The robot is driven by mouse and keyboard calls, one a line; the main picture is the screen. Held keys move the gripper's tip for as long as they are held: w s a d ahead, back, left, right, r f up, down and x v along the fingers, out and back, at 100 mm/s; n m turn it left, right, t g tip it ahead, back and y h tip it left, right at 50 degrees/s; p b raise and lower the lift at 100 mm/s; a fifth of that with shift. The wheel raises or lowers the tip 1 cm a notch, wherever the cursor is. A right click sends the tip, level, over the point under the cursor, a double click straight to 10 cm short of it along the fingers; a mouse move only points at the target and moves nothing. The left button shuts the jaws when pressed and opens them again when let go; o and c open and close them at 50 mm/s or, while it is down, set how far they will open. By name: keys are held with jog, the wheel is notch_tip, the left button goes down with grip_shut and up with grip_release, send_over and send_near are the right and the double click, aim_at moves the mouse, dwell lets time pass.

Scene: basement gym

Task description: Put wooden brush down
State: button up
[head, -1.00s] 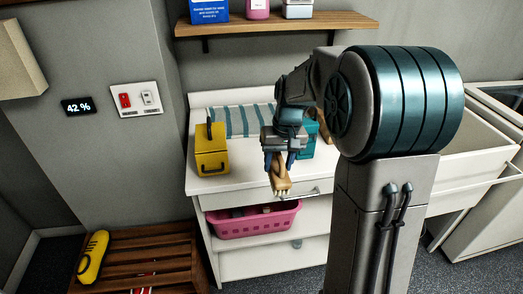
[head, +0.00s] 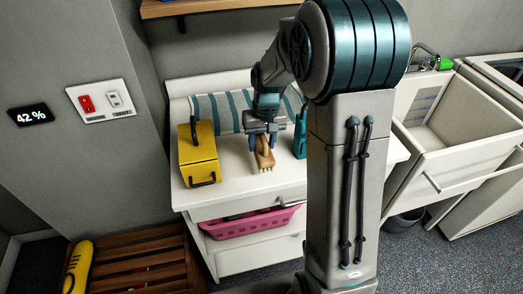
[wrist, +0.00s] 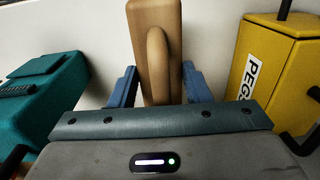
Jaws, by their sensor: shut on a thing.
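The wooden brush (head: 264,154) is light brown with pale bristles at its near end. My gripper (head: 262,138) is shut on it over the white cabinet top (head: 235,178), between the yellow box and the teal box. In the wrist view the brush (wrist: 155,40) stands between the two blue fingers of my gripper (wrist: 160,88). I cannot tell whether the brush touches the cabinet top.
A yellow peg box (head: 197,154) stands left of the brush, and a teal box (head: 300,135) stands right. A striped cloth (head: 222,110) lies behind. A pink basket (head: 240,227) sits below the top. A white sink (head: 450,125) is at right. Bare top surrounds the brush.

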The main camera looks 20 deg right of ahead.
aim_at(262, 152)
jog(key=shift+f, duration=2.05)
jog(key=shift+f, duration=0.1)
jog(key=o, duration=1)
jog(key=shift+o, duration=0.2)
